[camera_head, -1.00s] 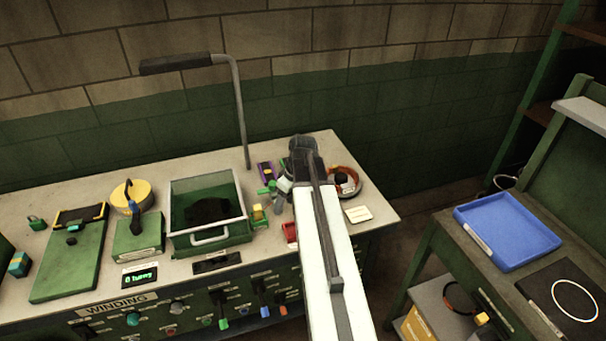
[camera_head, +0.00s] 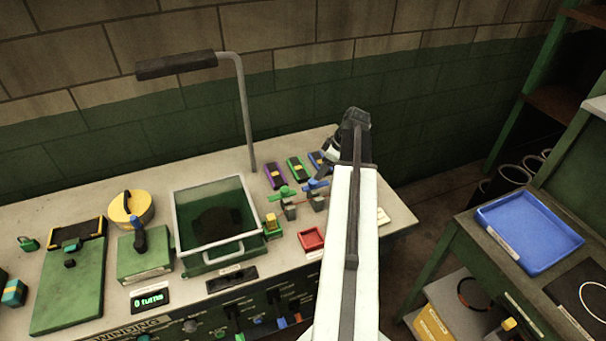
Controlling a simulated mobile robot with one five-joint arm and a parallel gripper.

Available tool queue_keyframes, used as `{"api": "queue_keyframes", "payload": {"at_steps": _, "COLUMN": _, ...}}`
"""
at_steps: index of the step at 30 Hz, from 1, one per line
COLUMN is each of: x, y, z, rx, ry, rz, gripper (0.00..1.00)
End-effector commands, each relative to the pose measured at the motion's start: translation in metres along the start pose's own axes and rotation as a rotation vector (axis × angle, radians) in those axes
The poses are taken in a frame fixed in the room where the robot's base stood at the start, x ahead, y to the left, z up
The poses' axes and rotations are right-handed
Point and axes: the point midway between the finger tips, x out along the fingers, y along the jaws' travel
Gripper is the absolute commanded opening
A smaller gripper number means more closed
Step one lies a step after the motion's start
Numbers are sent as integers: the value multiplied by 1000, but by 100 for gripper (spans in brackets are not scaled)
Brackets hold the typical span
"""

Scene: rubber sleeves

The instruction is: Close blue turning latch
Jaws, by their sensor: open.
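The blue turning latch (camera_head: 316,184) stands on the bench, just left of my arm. Its blue lever sits on a small grey post and points to the left and right. A similar green latch (camera_head: 284,193) stands to its left. My gripper (camera_head: 331,153) shows only in part, at the far end of my arm, behind and slightly right of the blue latch. It is open and holds nothing that I can see. Its fingertips are small and partly hidden, and I see no contact with the latch.
Purple (camera_head: 274,176), green (camera_head: 297,169) and blue (camera_head: 317,160) blocks stand behind the latches. A green bin (camera_head: 180,225) stands left. A lamp post (camera_head: 246,110) rises behind.

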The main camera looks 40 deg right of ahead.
Motion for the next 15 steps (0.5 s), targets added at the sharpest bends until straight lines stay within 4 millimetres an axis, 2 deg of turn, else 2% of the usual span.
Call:
{"api": "queue_keyframes", "payload": {"at_steps": 5, "x": 2, "y": 0, "z": 0, "rx": -2, "ry": 0, "rz": -1, "gripper": 55}}
{"api": "queue_keyframes", "payload": {"at_steps": 8, "x": 10, "y": 0, "z": -1, "rx": -3, "ry": 0, "rz": -1, "gripper": 55}}
{"api": "queue_keyframes", "payload": {"at_steps": 15, "x": 51, "y": -1, "z": 0, "rx": -6, "ry": 0, "rz": -2, "gripper": 55}}
